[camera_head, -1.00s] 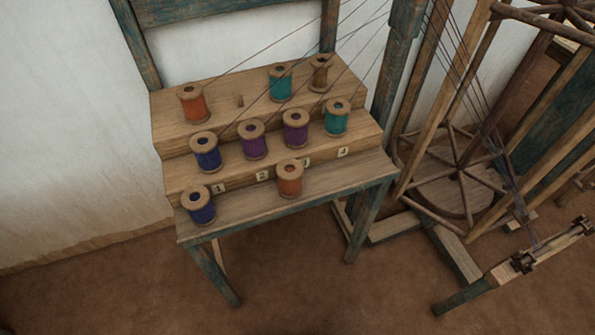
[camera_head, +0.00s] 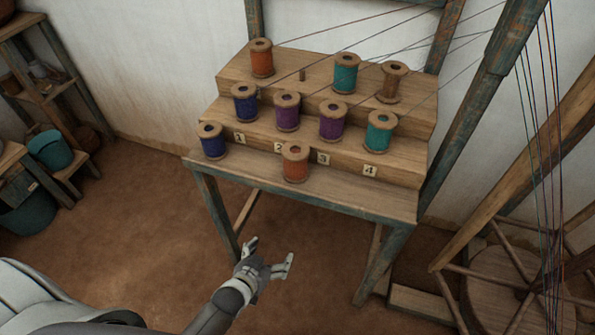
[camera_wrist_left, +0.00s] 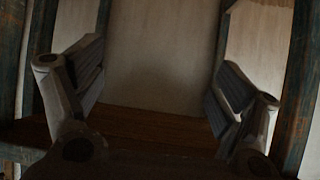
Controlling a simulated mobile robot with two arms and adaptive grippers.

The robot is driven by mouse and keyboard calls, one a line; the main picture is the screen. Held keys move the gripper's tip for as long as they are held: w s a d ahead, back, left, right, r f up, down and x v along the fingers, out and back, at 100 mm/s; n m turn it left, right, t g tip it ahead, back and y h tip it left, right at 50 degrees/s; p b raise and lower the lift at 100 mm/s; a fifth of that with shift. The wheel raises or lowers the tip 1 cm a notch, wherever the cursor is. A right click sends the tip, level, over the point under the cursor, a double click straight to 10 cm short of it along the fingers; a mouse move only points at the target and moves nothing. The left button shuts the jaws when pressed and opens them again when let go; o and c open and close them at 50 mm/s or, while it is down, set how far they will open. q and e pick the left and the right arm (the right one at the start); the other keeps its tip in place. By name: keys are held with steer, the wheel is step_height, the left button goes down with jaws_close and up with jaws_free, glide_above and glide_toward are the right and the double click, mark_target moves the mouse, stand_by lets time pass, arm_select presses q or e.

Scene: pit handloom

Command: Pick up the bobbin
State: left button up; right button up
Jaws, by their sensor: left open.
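Several bobbins stand upright on a stepped wooden rack. On the top step are an orange bobbin (camera_head: 261,59), a teal one (camera_head: 346,74) and a brown one with no coloured thread (camera_head: 391,84). The middle step holds a blue bobbin (camera_head: 245,104), two purple ones (camera_head: 288,112) (camera_head: 332,122) and a teal one (camera_head: 380,133). On the front ledge stand a blue bobbin (camera_head: 212,142) and an orange bobbin (camera_head: 295,163). My left gripper (camera_head: 268,252) is open and empty, low in front of the stand; its spread fingers show in the left wrist view (camera_wrist_left: 156,98). My right gripper is not visible.
The rack stands on a blue-legged stand (camera_head: 330,199). A bare peg (camera_head: 302,75) sits on the top step. Threads slant over the rack to the upper right. A wooden wheel frame (camera_head: 505,285) stands right; a shelf with a teal bucket (camera_head: 49,150) stands left.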

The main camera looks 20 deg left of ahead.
arm_select(q)
steer(key=w+r+t+b, duration=0.25)
steer(key=w+r, duration=0.25)
steer(key=r, duration=0.5)
steer(key=t+h+b, duration=0.1)
steer(key=t, duration=0.3)
glide_toward(289, 168)
steer(key=w, duration=0.7)
steer(key=shift+w+d+r, duration=0.1)
steer(key=shift+d+r, duration=0.1)
steer(key=shift+d, duration=0.1)
steer(key=w, duration=0.2)
steer(key=w+d, duration=0.1)
steer(key=w, duration=0.2)
steer(key=shift+w+d+p, duration=0.1)
steer(key=shift+w+p, duration=0.2)
steer(key=shift+p, duration=0.1)
steer(key=shift+w, duration=0.15)
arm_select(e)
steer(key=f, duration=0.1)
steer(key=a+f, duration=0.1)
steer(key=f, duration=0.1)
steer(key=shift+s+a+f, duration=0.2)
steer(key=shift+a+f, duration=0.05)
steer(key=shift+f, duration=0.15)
arm_select(q)
steer(key=shift+c, duration=0.4)
